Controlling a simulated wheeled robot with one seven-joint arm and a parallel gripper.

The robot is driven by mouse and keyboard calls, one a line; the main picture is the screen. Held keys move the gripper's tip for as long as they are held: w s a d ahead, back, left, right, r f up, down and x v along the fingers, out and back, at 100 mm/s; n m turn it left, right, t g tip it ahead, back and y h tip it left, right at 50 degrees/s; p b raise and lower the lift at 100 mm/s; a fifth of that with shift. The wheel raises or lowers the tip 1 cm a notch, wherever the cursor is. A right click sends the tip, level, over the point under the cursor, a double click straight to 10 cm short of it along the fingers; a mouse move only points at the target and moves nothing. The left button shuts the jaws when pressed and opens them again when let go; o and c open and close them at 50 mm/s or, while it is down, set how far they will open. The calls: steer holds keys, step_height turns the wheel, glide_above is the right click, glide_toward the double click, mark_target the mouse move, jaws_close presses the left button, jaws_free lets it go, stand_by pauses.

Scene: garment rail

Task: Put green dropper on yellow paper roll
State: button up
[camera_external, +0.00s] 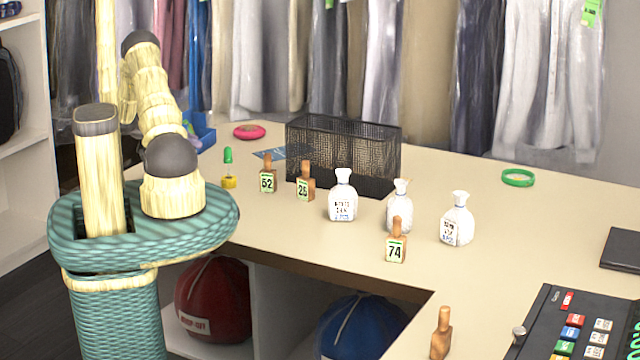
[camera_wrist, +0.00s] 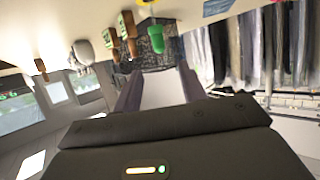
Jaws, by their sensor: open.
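The green dropper (camera_external: 228,155) stands upright near the left edge of the counter. A small yellow piece (camera_external: 229,182) is directly below its green top; I cannot tell whether this is the yellow paper roll or part of the dropper. In the wrist view, which is upside down, the green top (camera_wrist: 156,36) is near the upper middle, with yellow (camera_wrist: 147,2) cut off at the top edge. My gripper (camera_wrist: 159,76) is open, its two dark fingers apart with nothing seen between them. It is hidden in the external view.
Wooden numbered stamps (camera_external: 267,178) and white bottles (camera_external: 343,197) stand to the dropper's right. A black mesh basket (camera_external: 345,150) is behind them. A pink ring (camera_external: 249,131) and blue bin (camera_external: 201,133) are farther back. A green ring (camera_external: 518,178) lies right. Hanging garments (camera_external: 330,60) line the back.

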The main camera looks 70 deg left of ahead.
step_height(320, 180, up, 4)
steer(key=y, duration=0.1)
glide_above(229, 148)
steer(key=shift+f, duration=0.15)
steer(key=w+d+r+g+y, duration=0.1)
steer(key=w+d+r, duration=0.25)
steer(key=w, duration=0.45)
steer(key=w+d+r+g+y, duration=0.1)
steer(key=w+d+r, duration=0.1)
steer(key=w+d, duration=0.4)
steer(key=w+d+r+g, duration=0.1)
steer(key=w+d, duration=0.3)
steer(key=d, duration=0.3)
steer(key=w+d+r+g, duration=0.1)
steer(key=w+d, duration=0.3)
steer(key=d, duration=0.3)
steer(key=s+d+g+h, duration=0.1)
steer(key=s+d+g, duration=0.2)
steer(key=d, duration=1.1)
steer(key=s+d+g+h, duration=0.1)
steer(key=s+d+g, duration=0.1)
steer(key=s+d, duration=0.4)
steer(key=s+d+f+g+h, duration=0.1)
steer(key=s+d, duration=0.5)
steer(key=d, duration=0.6)
steer(key=shift+s+f+m+g+h, duration=0.3)
steer(key=shift+s+g+h, duration=0.1)
steer(key=shift+h, duration=0.1)
